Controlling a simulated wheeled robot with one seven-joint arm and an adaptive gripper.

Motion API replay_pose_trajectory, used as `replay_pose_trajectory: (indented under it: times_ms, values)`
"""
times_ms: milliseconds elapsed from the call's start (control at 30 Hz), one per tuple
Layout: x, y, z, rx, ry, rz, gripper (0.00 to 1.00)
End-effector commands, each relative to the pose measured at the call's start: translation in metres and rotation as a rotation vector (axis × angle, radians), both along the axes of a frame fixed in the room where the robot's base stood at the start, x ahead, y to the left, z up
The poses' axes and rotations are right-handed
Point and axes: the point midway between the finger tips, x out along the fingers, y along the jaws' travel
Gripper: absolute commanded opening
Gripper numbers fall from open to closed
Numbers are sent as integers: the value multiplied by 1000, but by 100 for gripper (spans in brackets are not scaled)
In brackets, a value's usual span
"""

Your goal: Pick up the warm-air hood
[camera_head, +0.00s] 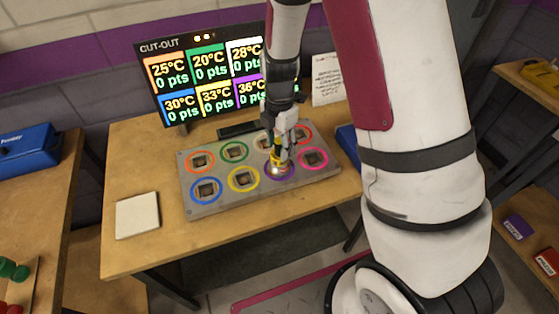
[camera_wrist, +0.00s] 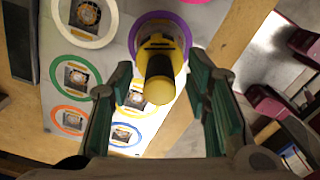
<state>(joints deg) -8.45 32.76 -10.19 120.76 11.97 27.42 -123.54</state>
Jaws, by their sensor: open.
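The warm-air hood (camera_wrist: 160,72) is a yellow body with a black round cap or handle, seen from above in the wrist view. It stands at the purple ring (camera_wrist: 137,38) of the grey slot board (camera_head: 208,209). In the head view its yellow part (camera_head: 277,156) is mostly hidden behind my gripper (camera_head: 283,148). In the wrist view the green-padded fingers of my gripper (camera_wrist: 160,90) are apart, one on each side of the hood. I cannot tell whether either finger touches it.
The board has several coloured rings around square sockets. Behind it a screen (camera_head: 205,77) lists temperatures and points. A white square pad (camera_head: 137,215) lies on the wooden table (camera_head: 120,165) at the left. A blue case (camera_head: 26,150) sits on another bench.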

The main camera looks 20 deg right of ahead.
Motion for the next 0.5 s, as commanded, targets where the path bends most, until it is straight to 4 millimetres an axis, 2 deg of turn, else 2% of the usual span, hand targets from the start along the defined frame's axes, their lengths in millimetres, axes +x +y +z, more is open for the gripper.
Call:
replay_pose_trajectory:
  times_ms: [133, 333, 500]
  values:
    - [0, 0, 0, 0, 0, 0, 44]
    - [0, 0, 0, 0, 0, 1, 0]
    - [0, 0, 0, 0, 0, 1, 0]
